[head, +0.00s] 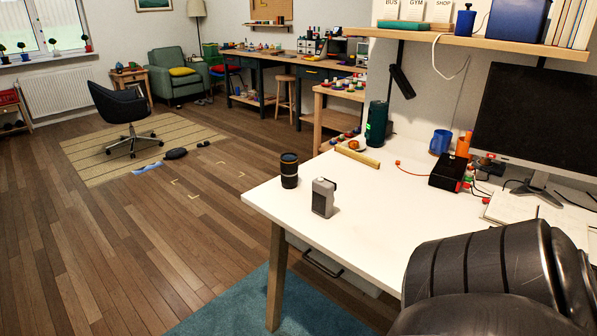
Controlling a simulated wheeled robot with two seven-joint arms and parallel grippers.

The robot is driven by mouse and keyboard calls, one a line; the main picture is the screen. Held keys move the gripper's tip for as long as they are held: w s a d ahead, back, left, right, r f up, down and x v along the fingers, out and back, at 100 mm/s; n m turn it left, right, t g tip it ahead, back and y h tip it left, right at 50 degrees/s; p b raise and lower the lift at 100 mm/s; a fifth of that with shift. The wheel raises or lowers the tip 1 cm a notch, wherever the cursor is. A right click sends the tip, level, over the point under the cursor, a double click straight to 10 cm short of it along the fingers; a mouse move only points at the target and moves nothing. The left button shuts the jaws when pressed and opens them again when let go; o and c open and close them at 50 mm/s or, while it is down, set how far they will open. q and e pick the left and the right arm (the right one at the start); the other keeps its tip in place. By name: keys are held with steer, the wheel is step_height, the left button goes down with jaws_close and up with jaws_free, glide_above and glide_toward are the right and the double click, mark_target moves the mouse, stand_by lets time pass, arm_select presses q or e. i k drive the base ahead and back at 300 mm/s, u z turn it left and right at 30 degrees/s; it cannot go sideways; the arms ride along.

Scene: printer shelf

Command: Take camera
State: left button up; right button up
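A large dark arm link of mine fills the bottom right corner. Neither gripper's fingers show in the view.
A wooden bar (357,156), a black box (451,174) and a dark green cylinder (376,125) are farther back on the desk. A monitor (536,118) stands at the right, beneath a shelf (480,42). The desk right of the camera is clear.

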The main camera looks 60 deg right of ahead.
mark_target(323, 198)
steer(key=z, duration=0.75)
steer(key=i, duration=1.05)
steer(key=z, duration=1.15)
